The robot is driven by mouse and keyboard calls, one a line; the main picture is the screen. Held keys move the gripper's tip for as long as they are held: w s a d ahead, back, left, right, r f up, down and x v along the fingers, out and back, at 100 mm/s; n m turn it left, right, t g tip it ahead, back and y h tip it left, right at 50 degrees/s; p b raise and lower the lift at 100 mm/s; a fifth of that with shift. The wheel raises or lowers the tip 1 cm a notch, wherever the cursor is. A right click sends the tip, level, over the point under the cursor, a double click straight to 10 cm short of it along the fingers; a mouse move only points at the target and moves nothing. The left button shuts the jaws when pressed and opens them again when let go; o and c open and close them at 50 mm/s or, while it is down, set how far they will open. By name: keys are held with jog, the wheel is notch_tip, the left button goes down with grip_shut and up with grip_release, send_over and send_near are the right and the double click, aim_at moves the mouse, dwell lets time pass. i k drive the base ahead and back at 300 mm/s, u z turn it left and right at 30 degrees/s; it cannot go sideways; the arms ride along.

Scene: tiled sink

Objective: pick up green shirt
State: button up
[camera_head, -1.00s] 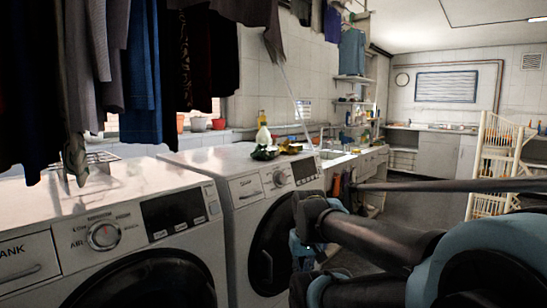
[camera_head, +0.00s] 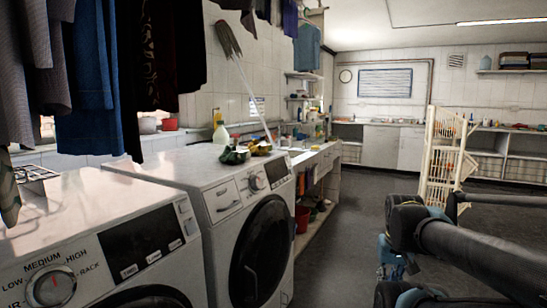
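No plainly green shirt stands out. A small dark green crumpled thing (camera_head: 234,155) lies on top of the farther washing machine; I cannot tell whether it is cloth. A greenish patterned cloth (camera_head: 8,190) hangs at the left edge, partly cut off. A blue-teal shirt (camera_head: 306,47) hangs far back near the wall shelves. My dark arm links with blue joints fill the lower right, apart from all of these. My gripper's fingers do not show.
Two white washing machines, one near (camera_head: 90,215) and one farther (camera_head: 200,172), stand at left under dark hanging clothes (camera_head: 170,50). A sink counter (camera_head: 318,150) lies beyond. A cream folding rack (camera_head: 440,160) stands at right. The grey floor (camera_head: 345,225) between is open.

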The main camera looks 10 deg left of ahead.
aim_at(230, 153)
jog(key=z, duration=1.35)
jog(key=i, duration=2.05)
jog(key=u, duration=3.1)
jog(key=i, duration=0.15)
jog(key=u, duration=0.2)
